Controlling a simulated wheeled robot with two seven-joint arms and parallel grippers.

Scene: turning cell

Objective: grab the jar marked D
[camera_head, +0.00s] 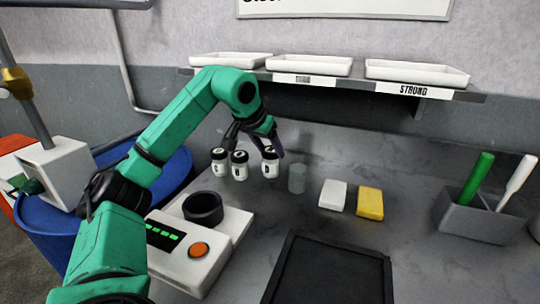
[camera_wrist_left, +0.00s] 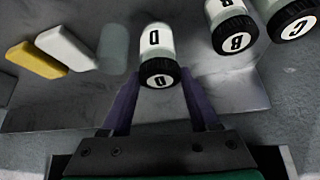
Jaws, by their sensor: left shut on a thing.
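The jar marked D (camera_wrist_left: 154,42) is white with a black lid that also carries a D. In the head view jar D (camera_head: 270,169) is the rightmost of three jars. My left gripper (camera_wrist_left: 163,88) is shut on jar D, with its purple fingers on either side of the jar's lid end. In the head view the left gripper (camera_head: 268,150) reaches down to the jar from behind. I cannot tell whether the jar touches the bench. My right gripper is not in view.
Jars B (camera_wrist_left: 232,26) and C (camera_wrist_left: 292,18) stand beside jar D. A grey translucent cylinder (camera_head: 297,178), a white block (camera_head: 333,195) and a yellow block (camera_head: 370,203) are to its right. A black tray (camera_head: 330,272) lies in front. A shelf with white trays (camera_head: 415,72) hangs above.

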